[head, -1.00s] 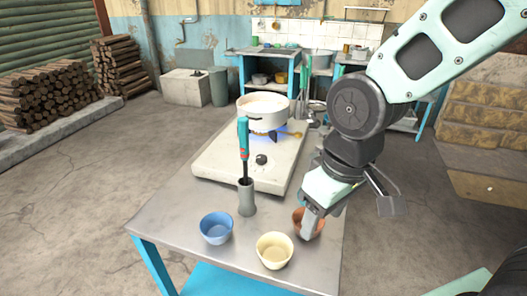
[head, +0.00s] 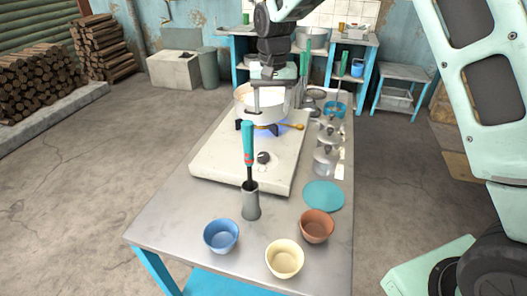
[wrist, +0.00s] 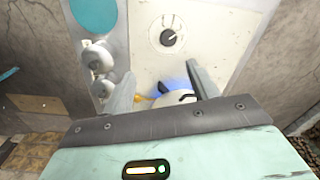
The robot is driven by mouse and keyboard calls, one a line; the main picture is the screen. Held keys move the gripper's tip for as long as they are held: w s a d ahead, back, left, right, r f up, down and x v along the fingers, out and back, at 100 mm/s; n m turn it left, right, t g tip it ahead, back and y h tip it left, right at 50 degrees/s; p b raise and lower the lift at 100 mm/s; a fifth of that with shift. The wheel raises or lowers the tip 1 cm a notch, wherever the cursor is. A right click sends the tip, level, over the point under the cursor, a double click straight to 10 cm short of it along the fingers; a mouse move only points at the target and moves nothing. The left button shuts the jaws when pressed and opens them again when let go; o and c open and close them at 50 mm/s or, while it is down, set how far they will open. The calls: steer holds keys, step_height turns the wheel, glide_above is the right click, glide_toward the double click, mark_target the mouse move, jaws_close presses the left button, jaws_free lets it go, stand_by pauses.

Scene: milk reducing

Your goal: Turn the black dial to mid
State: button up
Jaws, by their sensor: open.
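The black dial (head: 264,157) sits on the front of the white stove (head: 225,160), near its right side. In the wrist view the dial (wrist: 169,38) is seen from above, ahead of the fingers, with a pale mark on it and small printing around it. A white pot (head: 247,103) stands on the burner, and a blue flame shows beneath it. My gripper (wrist: 165,85) is open and empty, with its fingers apart. In the head view my gripper (head: 273,108) is over the pot, farther back than the dial and apart from it.
A green-handled tool (head: 248,143) stands in a grey holder (head: 251,203) in front of the stove. Blue (head: 221,236), cream (head: 285,259) and orange (head: 317,226) bowls stand on the near table. Metal pots (head: 326,158) and a teal disc (head: 323,196) line the right side.

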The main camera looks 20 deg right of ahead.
mark_target(263, 155)
steer(key=f+p, duration=0.1)
steer(key=f, duration=0.5)
steer(key=w+a+f+p, duration=0.1)
steer(key=f, duration=0.4)
steer(key=w+f+p, duration=0.1)
steer(key=f, duration=0.5)
steer(key=shift+a+f, duration=0.35)
steer(key=c, duration=1)
